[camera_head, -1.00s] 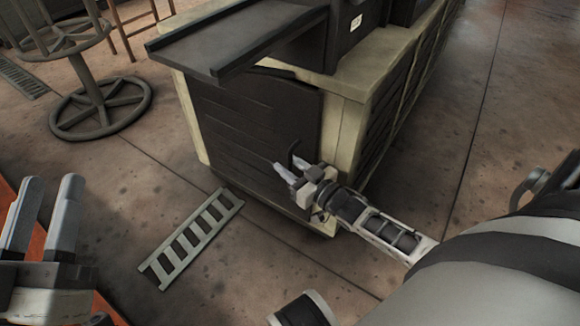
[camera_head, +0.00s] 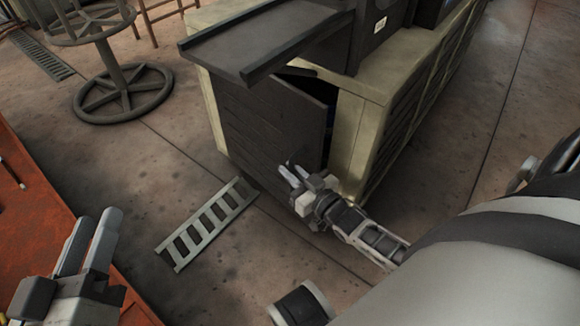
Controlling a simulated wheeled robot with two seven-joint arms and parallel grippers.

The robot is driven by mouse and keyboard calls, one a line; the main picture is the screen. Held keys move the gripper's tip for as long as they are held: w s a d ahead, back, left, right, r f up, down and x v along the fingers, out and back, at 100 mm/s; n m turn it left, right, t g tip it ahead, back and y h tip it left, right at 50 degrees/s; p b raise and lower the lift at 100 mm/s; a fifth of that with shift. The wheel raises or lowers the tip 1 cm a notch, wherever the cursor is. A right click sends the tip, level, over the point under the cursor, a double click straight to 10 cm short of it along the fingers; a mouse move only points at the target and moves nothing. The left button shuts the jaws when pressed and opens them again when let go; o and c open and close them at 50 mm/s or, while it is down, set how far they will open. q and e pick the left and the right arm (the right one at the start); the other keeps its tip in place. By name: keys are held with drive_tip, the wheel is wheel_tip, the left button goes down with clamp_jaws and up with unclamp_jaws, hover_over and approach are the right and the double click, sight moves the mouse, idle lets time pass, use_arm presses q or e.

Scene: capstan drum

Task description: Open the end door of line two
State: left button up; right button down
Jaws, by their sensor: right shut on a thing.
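The dark end door (camera_head: 262,128) of the cream-framed cabinet stands partly open, with a dark gap along its right edge beside the cream corner post (camera_head: 345,130). My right gripper (camera_head: 291,174) is at the lower right part of the door, at its free edge, and is shut on the door's handle, which is mostly hidden by the fingers. My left gripper (camera_head: 92,240) is at the lower left, away from the door, with its two fingers apart and nothing between them.
A dark tray-like shelf (camera_head: 255,40) juts out above the door. A grate (camera_head: 207,224) lies on the floor in front. A round-based stand (camera_head: 122,92) is at the upper left. A rust-red surface (camera_head: 35,215) lies under my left gripper. The floor before the door is otherwise clear.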

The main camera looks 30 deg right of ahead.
drive_tip(key=c, duration=1.5)
unclamp_jaws()
drive_tip(key=shift+c, duration=0.2)
use_arm(q)
drive_tip(key=shift+r, duration=0.15)
use_arm(e)
drive_tip(key=shift+s, duration=0.15)
